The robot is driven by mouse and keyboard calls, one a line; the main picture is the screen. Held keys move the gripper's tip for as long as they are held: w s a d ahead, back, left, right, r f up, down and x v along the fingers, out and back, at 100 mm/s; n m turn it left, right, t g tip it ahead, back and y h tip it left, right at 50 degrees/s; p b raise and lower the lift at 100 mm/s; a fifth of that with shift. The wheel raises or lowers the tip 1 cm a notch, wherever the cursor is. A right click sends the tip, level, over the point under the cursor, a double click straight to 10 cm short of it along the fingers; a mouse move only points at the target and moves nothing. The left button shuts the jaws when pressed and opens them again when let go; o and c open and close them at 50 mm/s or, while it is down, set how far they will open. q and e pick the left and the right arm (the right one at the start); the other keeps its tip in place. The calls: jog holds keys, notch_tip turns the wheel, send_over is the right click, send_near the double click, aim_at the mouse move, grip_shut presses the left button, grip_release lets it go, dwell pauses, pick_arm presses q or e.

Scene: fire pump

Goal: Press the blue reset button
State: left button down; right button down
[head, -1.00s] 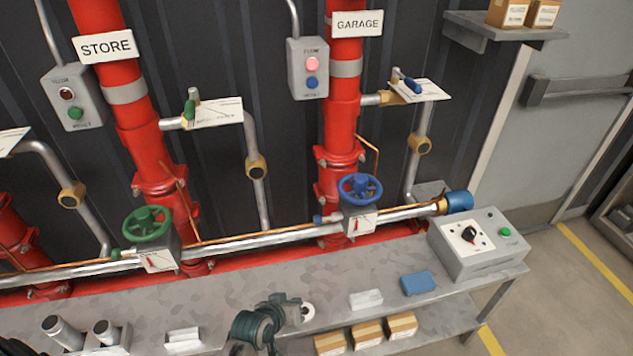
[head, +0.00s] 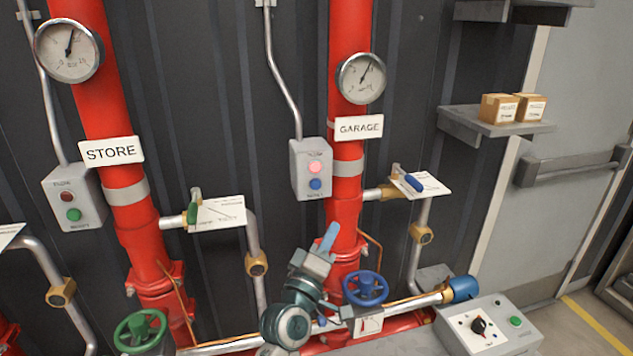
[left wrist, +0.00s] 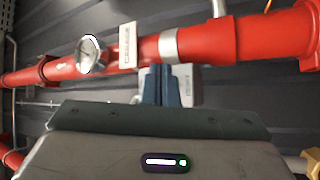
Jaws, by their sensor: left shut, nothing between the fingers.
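The blue button (head: 316,184) sits low on the grey control box (head: 299,170) beside the red GARAGE pipe. A lit pink lamp (head: 315,168) is just above it on the same box. My left gripper (head: 329,236) is shut and empty, pointing up in front of the GARAGE pipe. In the head view its tips show below the box, apart from the button in the picture. In the left wrist view, the shut fingers (left wrist: 160,84) overlap the grey box (left wrist: 188,84), and the button cannot be seen there. My right gripper is out of view.
A blue handwheel (head: 365,288) and pipework stand right of my left wrist. A blue-handled lever valve (head: 407,179) is right of the GARAGE pipe. The STORE box (head: 75,198) has a green button. A grey panel (head: 487,325) with a knob sits lower right.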

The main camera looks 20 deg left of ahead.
aim_at(316, 184)
pick_arm(q)
notch_tip(316, 184, up, 4)
jog(key=shift+a+f+n+t, duration=0.1)
jog(key=shift+a+n+t, duration=0.05)
jog(key=shift+n+t, duration=0.4)
jog(key=shift+w, duration=0.1)
jog(key=shift+w+a+p, duration=0.35)
jog(key=shift+w+a, duration=0.5)
jog(key=shift+w, duration=0.35)
jog(key=shift+w+a+p, duration=0.35)
jog(key=shift+w+a, duration=0.45)
jog(key=shift+w, duration=0.35)
jog(key=shift+w+a+p, duration=0.35)
jog(key=shift+w+a, duration=0.5)
jog(key=shift+w, duration=0.35)
jog(key=shift+w, duration=0.1)
jog(key=shift+w+a, duration=0.2)
jog(key=shift+w, duration=0.05)
